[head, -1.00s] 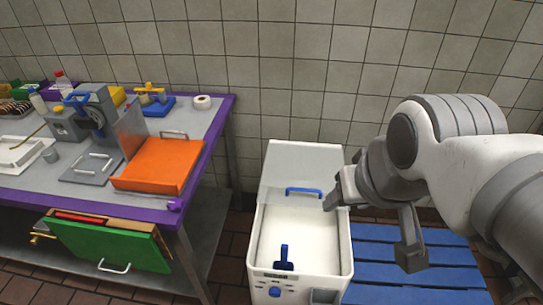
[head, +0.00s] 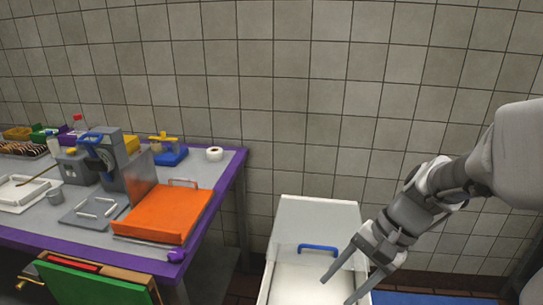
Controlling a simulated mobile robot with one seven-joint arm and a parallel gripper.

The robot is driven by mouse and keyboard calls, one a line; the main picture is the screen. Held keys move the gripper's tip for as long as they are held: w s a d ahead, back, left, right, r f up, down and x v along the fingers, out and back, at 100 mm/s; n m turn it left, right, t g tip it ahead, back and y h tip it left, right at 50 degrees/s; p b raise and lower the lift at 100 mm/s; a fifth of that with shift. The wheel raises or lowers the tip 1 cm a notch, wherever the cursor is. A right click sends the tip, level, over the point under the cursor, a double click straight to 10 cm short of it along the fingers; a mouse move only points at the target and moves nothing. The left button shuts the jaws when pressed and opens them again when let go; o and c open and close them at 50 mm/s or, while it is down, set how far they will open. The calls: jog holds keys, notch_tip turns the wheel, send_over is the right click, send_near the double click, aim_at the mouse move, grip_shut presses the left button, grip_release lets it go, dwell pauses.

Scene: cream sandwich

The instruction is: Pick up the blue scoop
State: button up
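My gripper (head: 336,292) is at the bottom right of centre, pointing down and left over the bin's opening. Its two fingers are spread apart and nothing shows between them. I cannot tell how far above the bin's floor the fingertips are.
A purple-edged table (head: 207,240) with an orange tray (head: 165,212) and a slicer-like machine (head: 105,157) stands at the left. A blue pallet (head: 425,298) lies to the right. A tiled wall (head: 300,100) closes the back.

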jog(key=w+d+f+m+t+y+b, duration=0.1)
jog(key=w+d+f+m+y+b, duration=0.2)
jog(key=f, duration=0.4)
jog(key=w+d+f+m+t+y+b, duration=0.1)
jog(key=w+d+f+m+y+b, duration=0.15)
jog(key=f+m, duration=0.35)
jog(key=w+d+f+m+t+y+b, duration=0.1)
jog(key=w+f+m+y+b, duration=0.15)
jog(key=f, duration=0.65)
jog(key=b+x, duration=0.4)
jog(key=x, duration=1.2)
jog(key=shift+w+a+f+h+b, duration=0.15)
jog(key=shift+a+f+h+b, duration=0.15)
jog(key=shift+f, duration=0.05)
grip_shut()
